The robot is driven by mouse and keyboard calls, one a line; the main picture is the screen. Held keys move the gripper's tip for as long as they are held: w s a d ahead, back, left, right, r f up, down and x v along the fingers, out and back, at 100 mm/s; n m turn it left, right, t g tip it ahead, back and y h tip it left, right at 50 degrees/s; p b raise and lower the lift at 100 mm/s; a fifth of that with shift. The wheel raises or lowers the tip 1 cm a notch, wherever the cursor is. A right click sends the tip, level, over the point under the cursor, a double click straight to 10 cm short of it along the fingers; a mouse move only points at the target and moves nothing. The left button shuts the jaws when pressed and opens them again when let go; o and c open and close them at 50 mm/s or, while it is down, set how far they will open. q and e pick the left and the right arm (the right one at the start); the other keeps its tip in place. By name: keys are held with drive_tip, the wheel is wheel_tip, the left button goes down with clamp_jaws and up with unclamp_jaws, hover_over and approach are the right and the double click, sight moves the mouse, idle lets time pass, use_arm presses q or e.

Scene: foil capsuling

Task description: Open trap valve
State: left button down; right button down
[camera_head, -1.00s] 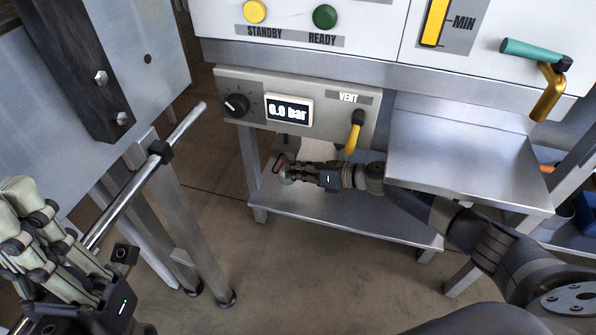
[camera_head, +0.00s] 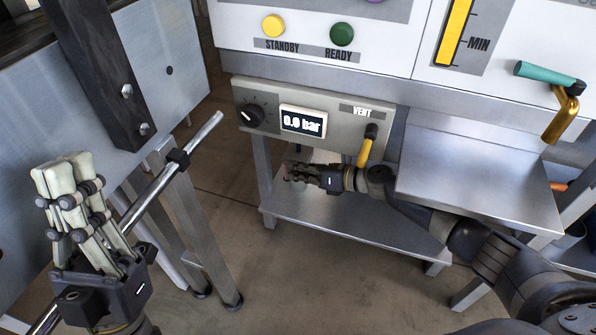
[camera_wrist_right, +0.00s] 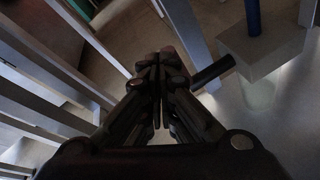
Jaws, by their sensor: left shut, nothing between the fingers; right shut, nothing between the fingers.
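My right gripper (camera_head: 294,172) is shut and empty, reaching under the front of the pressure panel, above the lower shelf. In the right wrist view its closed fingertips (camera_wrist_right: 158,60) lie close beside a dark cylindrical handle (camera_wrist_right: 213,71). Whether they touch it I cannot tell. The handle adjoins a pale block (camera_wrist_right: 268,52) with a blue post (camera_wrist_right: 253,16) on top and a translucent piece below. Which part is the trap valve is not clear, and the gripper and panel hide much of it in the head view. My left gripper (camera_head: 66,175) is shut and empty at the left.
The panel (camera_head: 345,132) carries a black knob (camera_head: 251,115), a 0.0 bar display (camera_head: 303,122) and a yellow VENT lever (camera_head: 365,151). A steel shelf (camera_head: 475,175) juts out on the right, above my right arm. A metal rod (camera_head: 200,135) stands near my left gripper. Bare floor lies between the frames.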

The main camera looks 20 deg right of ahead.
drive_tip(key=shift+r, duration=0.1)
drive_tip(key=f+v, duration=0.2)
drive_tip(key=v, duration=0.6)
drive_tip(key=s+d+f+v, duration=0.1)
drive_tip(key=v, duration=0.7)
drive_tip(key=shift+f, duration=0.4)
drive_tip(key=shift+s+d, duration=0.1)
